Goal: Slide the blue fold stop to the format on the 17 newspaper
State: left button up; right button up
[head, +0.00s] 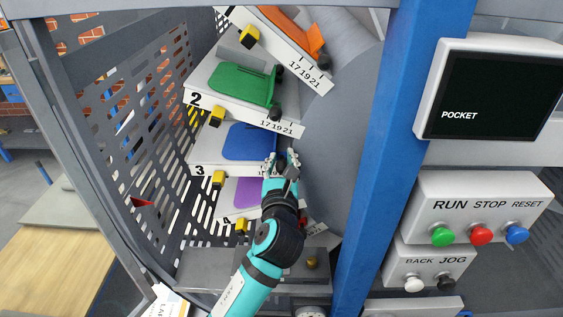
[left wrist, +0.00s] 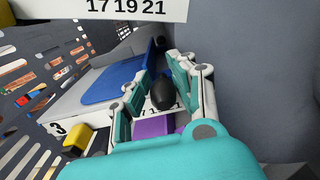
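The blue fold stop (head: 248,141) lies on the white shelf marked 3 (head: 218,150); its blue plate also shows in the left wrist view (left wrist: 115,80). A black knob (left wrist: 162,92) stands at its right end, by a scale partly hidden behind my fingers. My left gripper (head: 281,163) reaches up from below, with its fingers on either side of the knob. The fingers look open, with a narrow gap around the knob; contact cannot be told. A white printed sheet (head: 171,303), partly cut off, is at the lower left. My right gripper is not in view.
Shelf 2 with a green stop (head: 243,84) and its 17 19 21 scale (left wrist: 125,8) hangs close above. A purple stop (head: 245,192) is below. A perforated panel (head: 140,120) stands left, a blue post (head: 385,150) right, beside the control buttons and POCKET screen (head: 490,95).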

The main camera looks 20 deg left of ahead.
pick_arm(q)
grip_shut()
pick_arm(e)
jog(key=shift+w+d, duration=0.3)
pick_arm(q)
jog(key=shift+a+p, duration=0.25)
jog(key=shift+p, duration=0.05)
jog(key=a+p, duration=0.1)
jog(key=s+a+p, duration=0.1)
jog(key=a, duration=0.1)
jog(key=shift+a+r, duration=0.1)
jog(key=shift+a, duration=0.05)
jog(key=shift+s+a, duration=0.1)
jog(key=shift+a, duration=0.2)
jog(key=shift+d, duration=0.1)
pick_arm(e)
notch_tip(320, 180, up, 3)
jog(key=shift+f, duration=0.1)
